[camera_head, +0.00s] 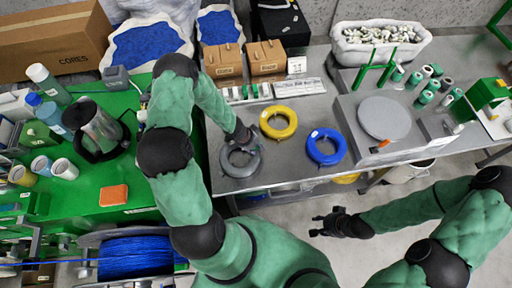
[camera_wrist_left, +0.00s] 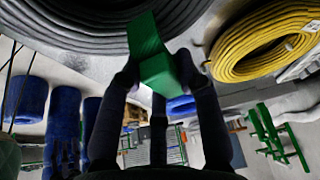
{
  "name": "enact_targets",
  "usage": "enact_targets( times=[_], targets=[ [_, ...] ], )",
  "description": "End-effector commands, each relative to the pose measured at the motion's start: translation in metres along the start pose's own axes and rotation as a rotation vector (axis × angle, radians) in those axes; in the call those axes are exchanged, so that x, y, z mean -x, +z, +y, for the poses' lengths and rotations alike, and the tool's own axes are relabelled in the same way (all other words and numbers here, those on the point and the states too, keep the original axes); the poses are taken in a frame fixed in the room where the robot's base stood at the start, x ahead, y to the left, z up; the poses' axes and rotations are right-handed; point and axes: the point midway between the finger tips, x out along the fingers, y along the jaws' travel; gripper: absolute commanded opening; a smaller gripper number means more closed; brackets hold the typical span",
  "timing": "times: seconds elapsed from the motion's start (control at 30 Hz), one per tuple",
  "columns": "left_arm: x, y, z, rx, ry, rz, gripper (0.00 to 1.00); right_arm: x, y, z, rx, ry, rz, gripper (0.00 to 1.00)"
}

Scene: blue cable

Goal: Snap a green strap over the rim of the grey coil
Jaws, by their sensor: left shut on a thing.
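The grey coil (camera_head: 228,166) lies flat at the left end of the grey table, partly covered by my left gripper (camera_head: 246,138). In the left wrist view the coil (camera_wrist_left: 70,38) spans the top left. My left gripper (camera_wrist_left: 158,75) is shut on a bent green strap (camera_wrist_left: 150,52), whose upper part overlaps the coil's edge in the picture. I cannot tell whether the strap touches the rim. My right gripper (camera_head: 328,225) is open and empty, over the floor in front of the table.
A yellow coil (camera_head: 290,122) and a blue coil (camera_head: 338,148) lie to the right of the grey coil. A row of small green-and-white pieces (camera_head: 247,92) stands behind. A round grey plate (camera_head: 384,118) sits on a raised block at right. Cardboard boxes (camera_head: 223,62) stand at the back.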

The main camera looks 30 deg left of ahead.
Motion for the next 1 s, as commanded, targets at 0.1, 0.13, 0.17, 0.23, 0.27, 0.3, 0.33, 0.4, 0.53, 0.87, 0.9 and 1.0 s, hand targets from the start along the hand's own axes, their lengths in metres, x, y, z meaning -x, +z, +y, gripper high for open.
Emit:
enact_targets(
  times=[0.1, 0.13, 0.17, 0.23, 0.27, 0.3, 0.33, 0.4, 0.53, 0.87, 0.9, 1.0],
  targets=[
    [-0.0011, 0.0005, 0.0000, 0.000, 0.000, 0.000, 0.19, -0.0008, 0.0000, 0.0003, 0.000, 0.000, 0.000, 0.40],
    [-0.0013, 0.0006, 0.0000, 0.000, 0.000, 0.000, 0.19, -0.0009, -0.0001, 0.0003, 0.000, 0.000, 0.000, 0.40],
    [-0.0015, 0.0007, 0.0000, 0.000, 0.000, 0.000, 0.19, -0.0010, 0.0000, 0.0004, 0.000, 0.000, 0.000, 0.40],
    [-0.0019, 0.0008, 0.0000, 0.000, 0.000, 0.000, 0.19, -0.0013, -0.0001, 0.0005, 0.000, 0.000, 0.000, 0.40],
    [-0.0021, 0.0009, 0.0000, 0.000, 0.000, 0.000, 0.19, -0.0014, -0.0001, 0.0005, 0.000, 0.000, 0.000, 0.40],
    [-0.0024, 0.0010, 0.0001, 0.000, 0.000, 0.000, 0.19, -0.0016, -0.0001, 0.0006, 0.000, 0.000, 0.000, 0.40],
    [-0.0025, 0.0011, 0.0000, 0.000, 0.000, 0.000, 0.19, -0.0017, -0.0001, 0.0006, 0.000, 0.000, 0.000, 0.40],
    [-0.0030, 0.0013, 0.0001, -0.001, 0.000, 0.000, 0.19, -0.0020, -0.0001, 0.0007, 0.000, 0.000, 0.000, 0.40],
    [-0.0038, 0.0016, 0.0000, -0.001, 0.000, 0.000, 0.19, -0.0026, -0.0001, 0.0009, 0.000, 0.000, 0.000, 0.40],
    [-0.0058, 0.0025, 0.0000, 0.000, 0.000, 0.000, 0.19, -0.0040, -0.0002, 0.0014, 0.000, 0.000, 0.000, 0.40],
    [-0.0061, 0.0026, 0.0001, 0.001, 0.000, 0.000, 0.19, -0.0041, -0.0002, 0.0015, 0.000, 0.000, 0.000, 0.40],
    [-0.0063, 0.0027, 0.0000, 0.001, 0.000, 0.000, 0.19, -0.0043, -0.0002, 0.0015, 0.000, 0.000, 0.000, 0.40]
  ],
)
